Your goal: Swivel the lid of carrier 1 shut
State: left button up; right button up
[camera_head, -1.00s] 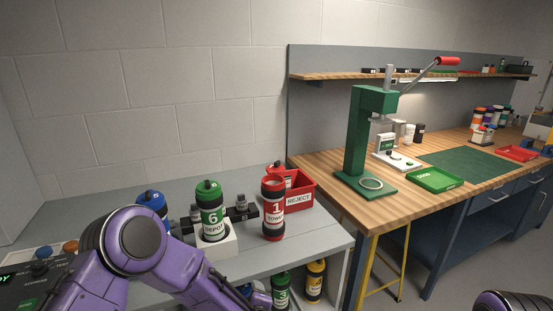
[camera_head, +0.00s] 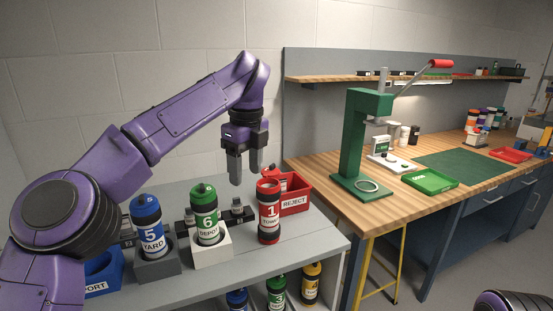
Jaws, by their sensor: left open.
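Carrier 1 (camera_head: 268,218) is a red tube with black bands, standing upright on the grey bench. A red lid piece with a small knob (camera_head: 269,170) shows just behind its top, seemingly swung off the mouth; its exact angle is hard to tell. My left gripper (camera_head: 246,178) points down, open and empty, above and slightly left of carrier 1's top, apart from it in the picture. My right gripper is out of view.
Green carrier 6 (camera_head: 205,222) stands in a white block and blue carrier 5 (camera_head: 149,230) in a grey block to the left. A red REJECT bin (camera_head: 296,203) is close behind carrier 1 on the right. A wooden workbench (camera_head: 320,170) with a green press lies further right.

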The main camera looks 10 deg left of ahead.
aim_at(271, 171)
jog(key=i, duration=0.95)
jog(key=u, duration=0.05)
